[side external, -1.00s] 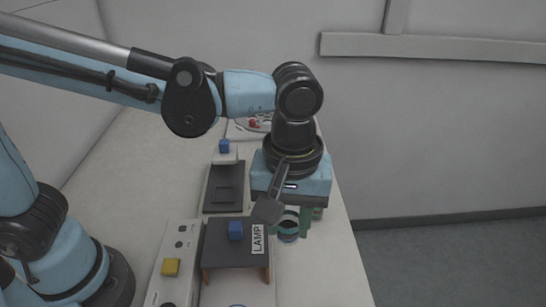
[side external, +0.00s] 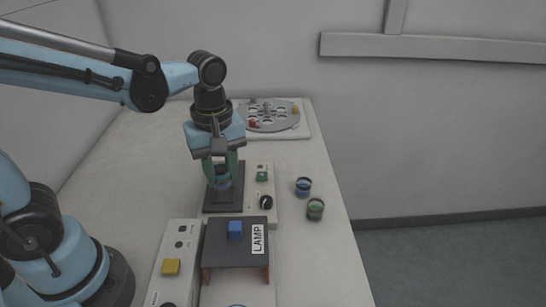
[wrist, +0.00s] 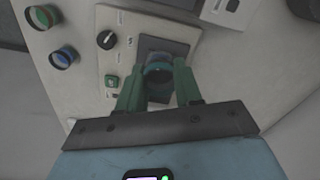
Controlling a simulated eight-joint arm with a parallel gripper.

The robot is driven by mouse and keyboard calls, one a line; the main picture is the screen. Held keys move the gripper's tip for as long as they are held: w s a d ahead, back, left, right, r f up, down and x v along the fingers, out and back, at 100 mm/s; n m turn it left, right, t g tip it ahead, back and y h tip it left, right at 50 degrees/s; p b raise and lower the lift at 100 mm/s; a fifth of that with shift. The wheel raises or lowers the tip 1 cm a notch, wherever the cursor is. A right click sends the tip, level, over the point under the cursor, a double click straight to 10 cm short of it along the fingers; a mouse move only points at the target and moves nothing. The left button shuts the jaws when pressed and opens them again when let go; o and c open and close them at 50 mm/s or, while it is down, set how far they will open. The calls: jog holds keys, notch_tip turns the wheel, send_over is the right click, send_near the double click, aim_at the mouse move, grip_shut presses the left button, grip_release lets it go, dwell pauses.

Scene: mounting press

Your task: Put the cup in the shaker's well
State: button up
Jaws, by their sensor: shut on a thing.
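My gripper (side external: 222,168) is shut on a dark cup with a bluish band (side external: 222,184). Its green fingers stand on either side of the cup in the wrist view (wrist: 158,84), where the cup (wrist: 158,74) looks upright. The cup is over the dark plate of the shaker (side external: 222,206), which also shows in the wrist view (wrist: 180,47). The well is hidden under the cup and fingers. I cannot tell whether the cup touches the plate.
A blue-banded cup (side external: 303,187) and a green-banded cup (side external: 315,209) stand to the right. A panel with a green button and black knob (side external: 266,202) adjoins the plate. A round disc (side external: 268,117) lies at the back.

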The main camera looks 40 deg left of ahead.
aim_at(224, 195)
jog(key=w+a+f, duration=0.2)
jog(key=a, duration=0.1)
jog(key=shift+a+f, duration=0.1)
jog(key=shift+f, duration=2.05)
jog(key=shift+f, duration=0.1)
jog(key=o, duration=1)
notch_tip(224, 195, up, 10)
jog(key=s+m+t, duration=0.2)
jog(key=m+t, duration=0.5)
jog(key=m, duration=0.6)
jog(key=shift+a+f+m, duration=0.25)
jog(key=shift+a+m, duration=0.05)
jog(key=shift+m, duration=0.1)
